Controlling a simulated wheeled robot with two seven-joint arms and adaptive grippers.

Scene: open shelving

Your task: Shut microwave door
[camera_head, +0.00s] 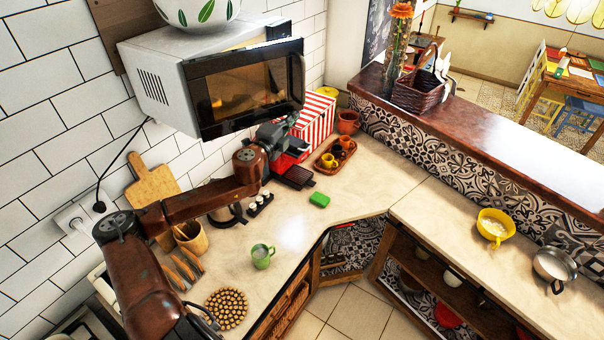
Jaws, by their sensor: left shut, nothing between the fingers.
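The white microwave (153,85) is fixed high against the tiled wall at the upper left. Its dark glass door (222,120) is ajar: the left edge meets the body, and the right edge with the handle (298,78) stands out from it. Part of the dark control panel (279,30) shows above and behind the door. My left gripper (292,121) is shut and empty, just below the door's lower right corner in the picture. I cannot tell whether it touches the door. My right gripper is not in view.
Below stand a red appliance (287,165), a red-striped box (318,118) and a tray with cups (335,153). A bowl with leaf patterns (197,10) sits atop the microwave.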

